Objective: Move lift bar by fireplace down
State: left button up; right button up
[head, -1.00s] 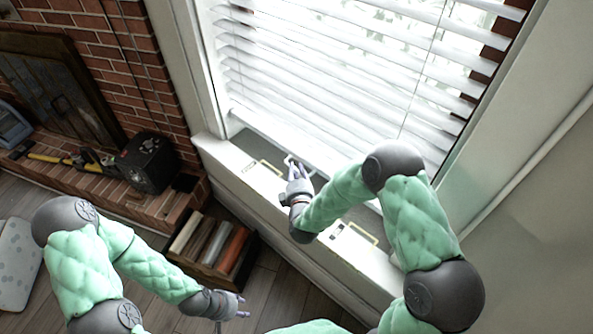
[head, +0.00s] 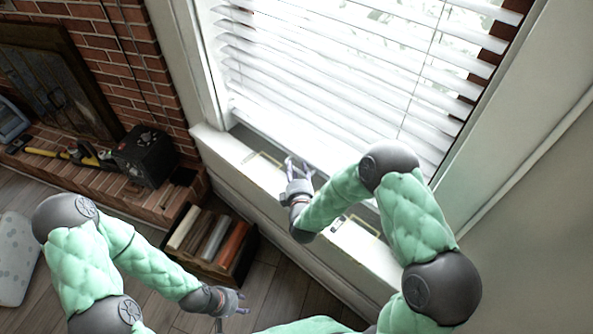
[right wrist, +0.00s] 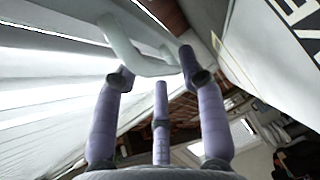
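The lift bar looks to be the pale U-shaped handle (right wrist: 140,62) at the bottom of the window blind, seen in the right wrist view. My right gripper (right wrist: 155,66) is just below it. Its purple fingers are spread, with the bar's curved end between the two outer fingertips; I cannot tell whether they touch it. In the head view my right gripper (head: 298,168) is over the window sill, at the lower edge of the blind, and the bar is hard to make out behind the fingers. My left gripper (head: 236,303) is low over the floor, fingers apart and empty.
The white blind (head: 340,80) covers the window above the sill (head: 228,156). The brick fireplace (head: 150,200) is at left, with a dark box (head: 143,155) on its ledge. A wooden crate (head: 222,268) stands on the floor between ledge and window wall.

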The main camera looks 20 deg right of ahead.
jog(key=v, duration=1.2)
